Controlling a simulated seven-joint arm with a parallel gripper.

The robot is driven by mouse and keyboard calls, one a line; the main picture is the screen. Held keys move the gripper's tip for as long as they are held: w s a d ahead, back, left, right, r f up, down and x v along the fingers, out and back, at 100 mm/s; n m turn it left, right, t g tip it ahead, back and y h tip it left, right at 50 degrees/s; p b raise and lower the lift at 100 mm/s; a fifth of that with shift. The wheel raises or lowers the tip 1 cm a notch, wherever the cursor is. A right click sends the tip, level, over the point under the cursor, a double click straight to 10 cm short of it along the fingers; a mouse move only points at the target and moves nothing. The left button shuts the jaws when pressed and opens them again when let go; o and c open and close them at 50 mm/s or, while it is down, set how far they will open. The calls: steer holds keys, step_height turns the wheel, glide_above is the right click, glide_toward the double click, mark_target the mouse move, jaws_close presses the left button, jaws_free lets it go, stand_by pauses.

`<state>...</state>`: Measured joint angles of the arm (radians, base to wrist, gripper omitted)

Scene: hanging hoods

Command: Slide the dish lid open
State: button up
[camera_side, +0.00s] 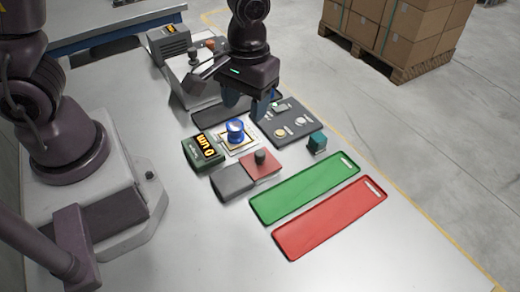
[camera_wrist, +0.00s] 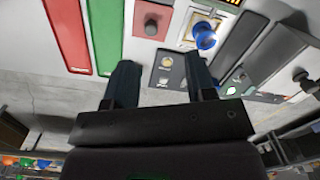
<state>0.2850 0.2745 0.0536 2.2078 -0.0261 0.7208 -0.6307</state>
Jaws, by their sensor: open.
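I cannot tell for certain which part is the dish lid. A red square plate with a dark upright knob (camera_side: 260,157) lies beside a dark grey box (camera_side: 233,181) on the table. In the wrist view the knob (camera_wrist: 151,25) shows at the top, above and left of the space between my fingers. My gripper (camera_side: 249,103) is open and points down over the back of the work area, behind the knob. In the wrist view its two dark fingers are apart with nothing held between them (camera_wrist: 158,64). It hides part of the dark panel and the black strip.
A blue-topped cylinder (camera_side: 235,131) stands by a green display box (camera_side: 203,151). A dark panel with round buttons (camera_side: 296,127) and a teal block (camera_side: 317,143) are to the right. Green (camera_side: 300,190) and red (camera_side: 330,218) flat trays lie in front. The front table is clear.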

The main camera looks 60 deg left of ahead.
mark_target(260, 153)
steer(key=w+f+n, duration=0.1)
steer(key=f, duration=0.3)
steer(key=f+n, duration=0.1)
steer(key=f, duration=0.4)
steer(key=w+f+n, duration=0.1)
steer(key=f+n, duration=0.1)
steer(key=f, duration=0.3)
steer(key=shift+w+d+t, duration=0.3)
steer(key=shift+d, duration=0.05)
